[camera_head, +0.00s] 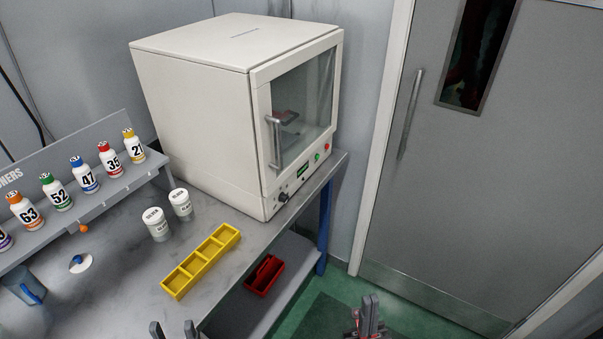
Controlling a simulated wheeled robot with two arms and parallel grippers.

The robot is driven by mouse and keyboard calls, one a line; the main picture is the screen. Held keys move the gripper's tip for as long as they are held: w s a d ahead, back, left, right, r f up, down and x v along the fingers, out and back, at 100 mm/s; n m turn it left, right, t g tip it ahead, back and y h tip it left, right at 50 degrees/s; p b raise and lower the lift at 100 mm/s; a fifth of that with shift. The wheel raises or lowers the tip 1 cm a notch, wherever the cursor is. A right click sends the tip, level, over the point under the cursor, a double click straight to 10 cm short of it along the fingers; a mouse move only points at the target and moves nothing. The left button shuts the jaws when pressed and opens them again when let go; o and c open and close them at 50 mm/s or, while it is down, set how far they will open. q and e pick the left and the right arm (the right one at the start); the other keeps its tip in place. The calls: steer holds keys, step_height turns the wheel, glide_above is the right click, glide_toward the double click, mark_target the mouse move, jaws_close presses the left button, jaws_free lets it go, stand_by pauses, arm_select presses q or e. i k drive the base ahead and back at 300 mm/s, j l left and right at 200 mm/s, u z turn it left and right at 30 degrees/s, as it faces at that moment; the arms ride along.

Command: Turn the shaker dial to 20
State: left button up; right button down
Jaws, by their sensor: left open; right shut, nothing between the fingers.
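A large cream cabinet (190,95) with a glass door stands on the bench. A small black dial (283,198) is on its lower front panel; its setting is too small to read. A dark display (303,171), a green button and a red button sit along the same panel. A white disc with a blue piece (80,263) lies at the left of the bench; I cannot tell whether it is a dial. My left gripper (173,330) is open at the bottom edge, in front of the yellow tray. My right gripper (368,316) is shut and empty, above the floor, well apart from the cabinet.
A yellow compartment tray (174,292) and two white jars (156,226) are on the bench. Several numbered bottles stand on a grey rack (98,209) at left. A red caddy (264,275) is on the lower shelf. A grey door (480,190) is at right.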

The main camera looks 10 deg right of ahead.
mark_target(284, 198)
steer(key=i+l+z, duration=0.1)
steer(key=i+l, duration=0.85)
